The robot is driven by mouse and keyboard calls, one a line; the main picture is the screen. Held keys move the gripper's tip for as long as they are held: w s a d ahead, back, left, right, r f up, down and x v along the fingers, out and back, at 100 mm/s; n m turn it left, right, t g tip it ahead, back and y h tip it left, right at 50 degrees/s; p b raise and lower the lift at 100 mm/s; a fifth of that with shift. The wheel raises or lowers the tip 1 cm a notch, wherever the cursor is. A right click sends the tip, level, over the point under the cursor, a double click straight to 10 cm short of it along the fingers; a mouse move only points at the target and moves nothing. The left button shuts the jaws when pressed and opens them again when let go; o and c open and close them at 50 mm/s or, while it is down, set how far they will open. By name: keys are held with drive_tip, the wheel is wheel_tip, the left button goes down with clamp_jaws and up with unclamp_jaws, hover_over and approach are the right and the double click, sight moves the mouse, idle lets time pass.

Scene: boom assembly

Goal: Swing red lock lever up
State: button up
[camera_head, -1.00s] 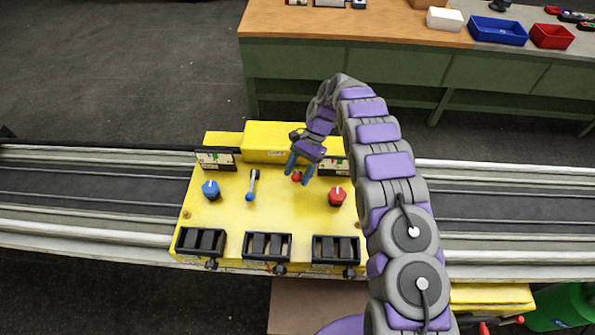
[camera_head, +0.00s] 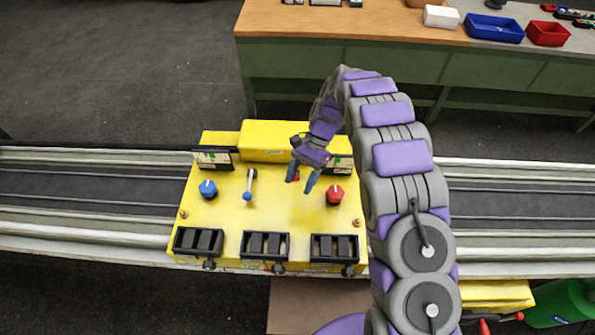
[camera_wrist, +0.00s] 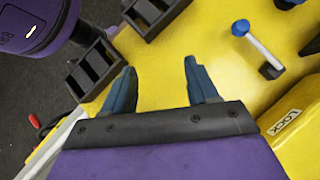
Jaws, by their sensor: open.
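The red lock lever (camera_head: 297,178) shows only as a small red bit on the yellow panel (camera_head: 228,220) in the head view, mostly covered by my gripper. My gripper (camera_head: 300,186) is open over the panel, its two blue fingers pointing down beside the red bit. Whether the lever lies between the fingers or behind them cannot be told. In the wrist view my gripper (camera_wrist: 160,70) shows spread fingers with only bare yellow surface between the tips; no red lever shows there.
Left of my gripper are a blue-tipped lever (camera_head: 249,187) and a blue knob (camera_head: 208,189). A red knob (camera_head: 335,194) stands close on the right. Black switch boxes (camera_head: 265,246) line the front edge. A yellow raised box (camera_head: 275,140) stands behind.

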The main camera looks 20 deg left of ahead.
drive_tip(key=s+d+r, duration=0.1)
drive_tip(key=s+d, duration=0.4)
drive_tip(key=s, duration=0.3)
drive_tip(key=shift+s+b, duration=0.3)
drive_tip(key=shift+s, duration=0.05)
